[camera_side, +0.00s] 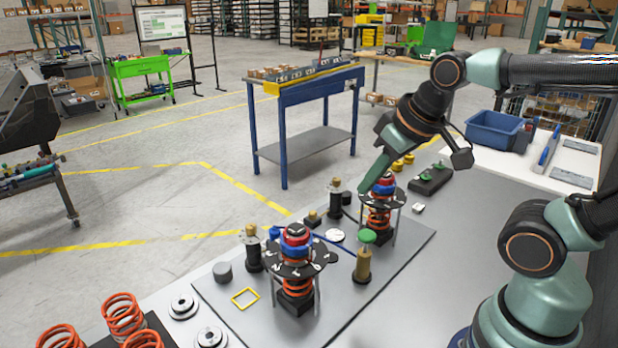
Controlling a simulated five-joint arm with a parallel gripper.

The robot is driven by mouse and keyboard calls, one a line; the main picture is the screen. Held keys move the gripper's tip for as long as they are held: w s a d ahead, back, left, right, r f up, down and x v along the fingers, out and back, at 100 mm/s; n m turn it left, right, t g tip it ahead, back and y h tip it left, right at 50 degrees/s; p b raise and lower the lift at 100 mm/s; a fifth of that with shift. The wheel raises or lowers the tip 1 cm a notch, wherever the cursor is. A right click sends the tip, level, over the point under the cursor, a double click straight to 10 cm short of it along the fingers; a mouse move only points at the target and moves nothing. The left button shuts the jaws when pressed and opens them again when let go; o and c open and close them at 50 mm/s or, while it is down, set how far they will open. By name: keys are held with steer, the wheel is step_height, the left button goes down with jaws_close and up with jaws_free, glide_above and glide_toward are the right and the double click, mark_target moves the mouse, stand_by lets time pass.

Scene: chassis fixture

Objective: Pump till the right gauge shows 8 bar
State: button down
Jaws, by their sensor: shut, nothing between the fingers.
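My gripper (366,186) is shut and empty. It points down and left, its tip beside the upper left of the right spring unit (380,212); I cannot tell if they touch. That unit has an orange spring, a black plate and a blue and red top. A similar left spring unit (296,270) stands nearer the camera. A brass cylinder with a green knob (366,237), possibly the pump, stands upright between them, apart from my gripper. A small white disc (335,236) lies left of the cylinder and may be a gauge. No gauge reading is legible.
Black posts with brass tops (252,248) (335,197) stand on the grey plate, with a blue hose near them. A yellow square frame (245,298) lies at the front left. Loose orange springs (122,314) stand further left. A blue bin (494,132) sits at the back right.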

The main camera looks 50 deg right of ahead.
stand_by(0.5)
step_height(320, 180, up, 2)
steer(key=n+g, duration=0.7)
steer(key=n, duration=1.1)
glide_above(368, 232)
steer(key=w, duration=0.2)
steer(key=shift+w+d+r, duration=0.15)
steer(key=shift+d+r, duration=0.05)
steer(key=shift+d, duration=0.25)
steer(key=shift+f, duration=0.1)
steer(key=f, duration=0.4)
steer(key=s+f, duration=0.1)
steer(key=f, duration=0.4)
steer(key=s+a+f, duration=0.1)
steer(key=f, duration=0.3)
steer(key=shift+f, duration=0.3)
